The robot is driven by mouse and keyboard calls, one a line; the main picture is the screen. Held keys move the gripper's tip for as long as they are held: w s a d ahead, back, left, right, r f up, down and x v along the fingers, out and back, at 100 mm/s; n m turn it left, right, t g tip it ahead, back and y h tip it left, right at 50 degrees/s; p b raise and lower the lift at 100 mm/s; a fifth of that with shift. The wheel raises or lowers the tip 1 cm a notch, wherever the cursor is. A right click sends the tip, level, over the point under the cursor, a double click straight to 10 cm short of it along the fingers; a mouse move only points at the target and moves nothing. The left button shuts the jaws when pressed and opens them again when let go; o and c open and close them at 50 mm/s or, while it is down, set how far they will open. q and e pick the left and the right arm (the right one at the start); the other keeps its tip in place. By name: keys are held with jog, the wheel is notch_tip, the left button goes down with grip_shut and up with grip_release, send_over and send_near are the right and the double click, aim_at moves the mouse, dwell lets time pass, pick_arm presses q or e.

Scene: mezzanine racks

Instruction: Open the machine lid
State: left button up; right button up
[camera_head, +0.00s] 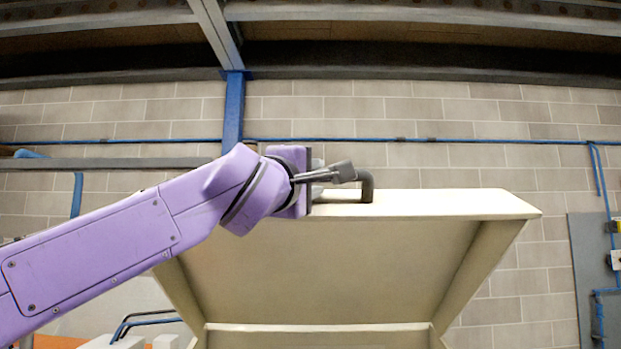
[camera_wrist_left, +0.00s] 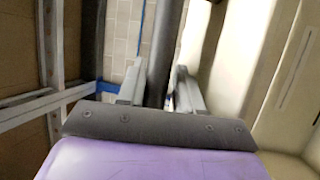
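The machine lid (camera_head: 330,265) is a cream, box-like panel. It stands raised and tilted in the head view, with its hollow underside facing me. A dark bent handle (camera_head: 367,187) sits on its top edge. My left gripper (camera_head: 345,172) is at this handle, its arm coming in from the left. In the left wrist view the dark handle bar (camera_wrist_left: 165,45) runs between the two grey fingers (camera_wrist_left: 160,88), which lie close against it. The lid's cream surface (camera_wrist_left: 230,60) is right of the fingers there. My right gripper is in neither view.
A block wall (camera_head: 420,110) with blue pipes stands behind the lid. Steel beams (camera_head: 215,35) cross overhead. A grey panel (camera_head: 592,265) is on the wall at the right. White parts and dark hoses (camera_head: 125,328) show low at the left.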

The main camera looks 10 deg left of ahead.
pick_arm(q)
jog(key=b+v, duration=0.4)
jog(key=v, duration=0.6)
jog(key=shift+s, duration=0.25)
jog(key=shift+f, duration=0.1)
